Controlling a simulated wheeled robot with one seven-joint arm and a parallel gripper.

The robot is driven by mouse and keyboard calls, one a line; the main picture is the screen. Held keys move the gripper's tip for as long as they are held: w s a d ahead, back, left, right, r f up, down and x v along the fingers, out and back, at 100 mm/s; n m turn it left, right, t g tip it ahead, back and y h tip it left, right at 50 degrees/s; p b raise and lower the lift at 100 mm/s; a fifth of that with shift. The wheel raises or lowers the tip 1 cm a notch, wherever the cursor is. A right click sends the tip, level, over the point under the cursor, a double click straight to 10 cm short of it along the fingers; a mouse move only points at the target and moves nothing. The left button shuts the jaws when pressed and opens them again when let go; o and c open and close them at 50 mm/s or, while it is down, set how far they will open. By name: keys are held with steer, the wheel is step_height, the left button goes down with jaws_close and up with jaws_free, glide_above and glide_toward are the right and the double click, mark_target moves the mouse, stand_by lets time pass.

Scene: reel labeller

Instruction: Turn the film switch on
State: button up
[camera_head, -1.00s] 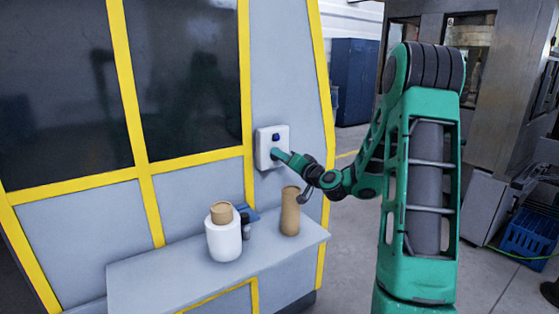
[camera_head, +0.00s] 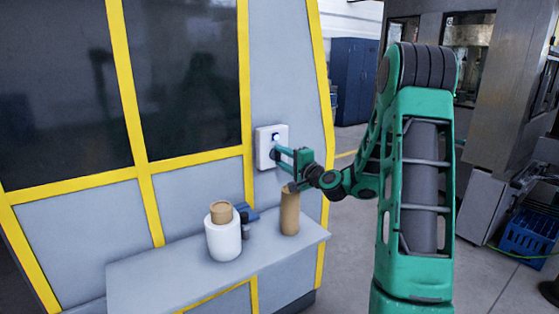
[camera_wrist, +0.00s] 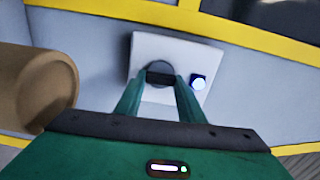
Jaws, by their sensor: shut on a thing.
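The film switch is a round dark knob (camera_wrist: 152,67) with a bar across it, on a white box (camera_wrist: 198,54) fixed to the grey machine wall. The box also shows in the head view (camera_head: 264,148). My gripper (camera_wrist: 160,79) is shut on the knob's bar, one green finger on each side; in the head view my gripper (camera_head: 277,154) reaches the box from the right. A square blue lamp (camera_wrist: 198,82) beside the knob glows pale; it also shows in the head view (camera_head: 276,137). The fingers partly cover the knob.
Below the box is a grey shelf (camera_head: 150,285). On it stand a brown cylinder (camera_head: 289,212), just under my wrist, a white roll (camera_head: 223,240) with a brown core, and a small blue and dark item (camera_head: 247,216). Yellow frame strips (camera_head: 248,100) edge the wall.

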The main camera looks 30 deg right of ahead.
steer(key=shift+d+f+m, duration=0.15)
steer(key=shift+f+m, duration=0.05)
steer(key=shift+m, duration=0.2)
steer(key=o, duration=1)
steer(key=shift+o, duration=0.2)
steer(key=shift+r, duration=0.1)
steer(key=shift+s, duration=0.1)
steer(key=s, duration=1)
steer(key=shift+s, duration=0.25)
steer(key=shift+d, duration=0.1)
